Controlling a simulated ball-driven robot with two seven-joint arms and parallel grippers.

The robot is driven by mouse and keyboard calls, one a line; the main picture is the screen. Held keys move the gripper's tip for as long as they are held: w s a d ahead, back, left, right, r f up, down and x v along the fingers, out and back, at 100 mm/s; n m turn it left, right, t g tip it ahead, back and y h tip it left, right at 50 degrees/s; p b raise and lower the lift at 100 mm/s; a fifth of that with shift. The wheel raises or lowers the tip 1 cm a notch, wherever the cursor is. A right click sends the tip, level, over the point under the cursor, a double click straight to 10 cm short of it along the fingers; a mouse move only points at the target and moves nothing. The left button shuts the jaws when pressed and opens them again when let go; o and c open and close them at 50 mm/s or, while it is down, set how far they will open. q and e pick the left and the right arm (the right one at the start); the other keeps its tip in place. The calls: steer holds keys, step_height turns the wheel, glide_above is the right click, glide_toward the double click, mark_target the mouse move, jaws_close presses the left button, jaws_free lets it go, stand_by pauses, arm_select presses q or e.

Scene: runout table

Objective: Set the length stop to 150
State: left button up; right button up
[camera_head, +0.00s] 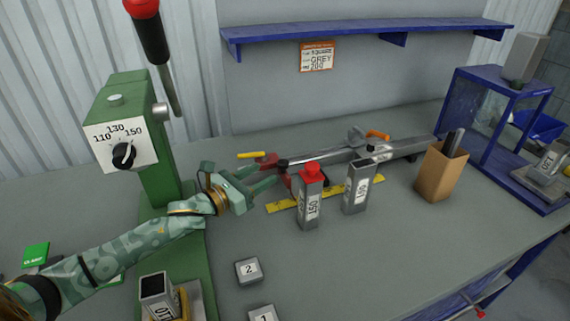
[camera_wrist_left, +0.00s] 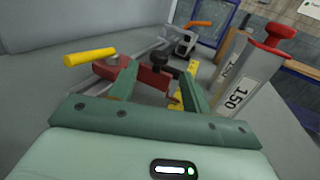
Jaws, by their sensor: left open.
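The length stop appears to be a red block (camera_head: 267,161) on the rail, with a yellow lever (camera_head: 250,155). My left gripper (camera_head: 274,174) is open and empty at the stop; contact cannot be told. A black dial (camera_head: 123,155) on the green machine is marked 110, 130, 150; its exact setting is unclear.
A red-capped grey tube (camera_head: 311,204) marked 150 stands right of my left gripper, beside another grey tube (camera_head: 357,190). A cardboard box (camera_head: 441,171) and blue frame (camera_head: 484,122) stand farther right. Block 2 (camera_head: 248,271) lies in front. The front-right tabletop is clear.

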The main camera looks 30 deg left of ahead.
mark_target(279, 165)
arm_select(q)
steer(key=b+x, duration=0.1)
steer(key=x, duration=0.6)
steer(key=shift+w, duration=0.35)
steer(key=shift+w+d+b, duration=0.2)
steer(key=shift+w+b, duration=0.1)
